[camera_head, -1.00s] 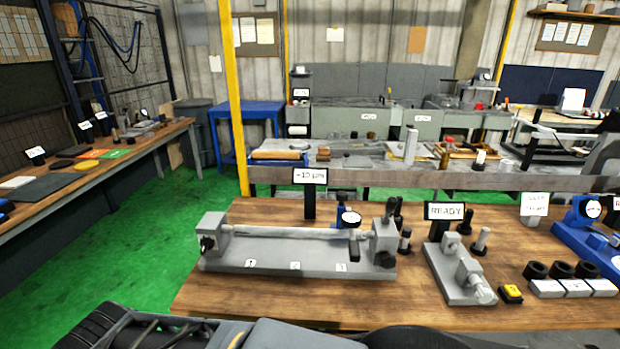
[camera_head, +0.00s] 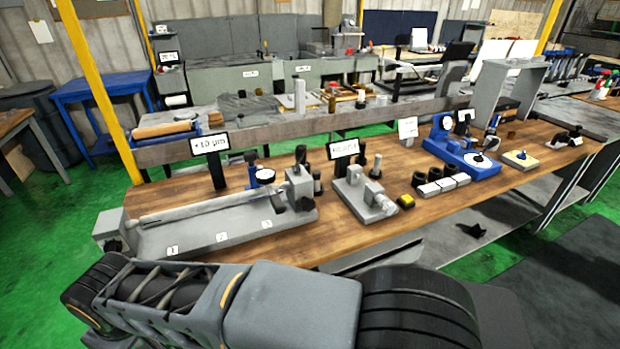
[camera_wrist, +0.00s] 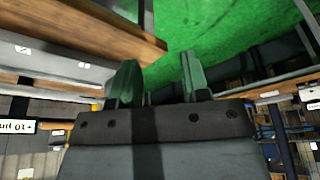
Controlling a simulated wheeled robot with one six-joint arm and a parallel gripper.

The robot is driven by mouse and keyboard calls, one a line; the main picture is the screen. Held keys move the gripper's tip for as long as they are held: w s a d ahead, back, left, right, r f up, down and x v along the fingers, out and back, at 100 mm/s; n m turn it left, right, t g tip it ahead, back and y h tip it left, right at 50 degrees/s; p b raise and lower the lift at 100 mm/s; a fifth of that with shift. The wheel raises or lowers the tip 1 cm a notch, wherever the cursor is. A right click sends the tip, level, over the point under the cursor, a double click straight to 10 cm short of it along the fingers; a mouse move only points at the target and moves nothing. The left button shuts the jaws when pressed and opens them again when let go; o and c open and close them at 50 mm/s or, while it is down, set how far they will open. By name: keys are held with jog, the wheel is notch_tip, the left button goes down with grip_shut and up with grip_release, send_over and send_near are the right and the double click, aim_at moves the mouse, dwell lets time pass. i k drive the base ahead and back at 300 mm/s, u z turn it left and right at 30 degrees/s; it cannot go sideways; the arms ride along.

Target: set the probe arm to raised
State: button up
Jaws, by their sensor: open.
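I cannot make out for certain which part is the probe arm. In the head view, a small dial gauge on a blue holder (camera_head: 262,176) stands behind the long grey centre fixture (camera_head: 215,228), which holds a thin shaft (camera_head: 205,205). Farther right, a blue gauge stand (camera_head: 462,157) carries a round white dial and small upright parts. Whether any arm on them is raised or lowered is too small to tell. My gripper (camera_wrist: 158,62) shows in the wrist view with its two fingers apart and nothing between them, near a wooden table edge and above green floor.
A yellow post (camera_head: 103,95) rises at the left. Green floor is open at the left.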

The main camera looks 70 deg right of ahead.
aim_at(265, 176)
jog(key=z, duration=3.85)
jog(key=k, duration=0.85)
jog(key=u, duration=1.35)
jog(key=i, duration=0.5)
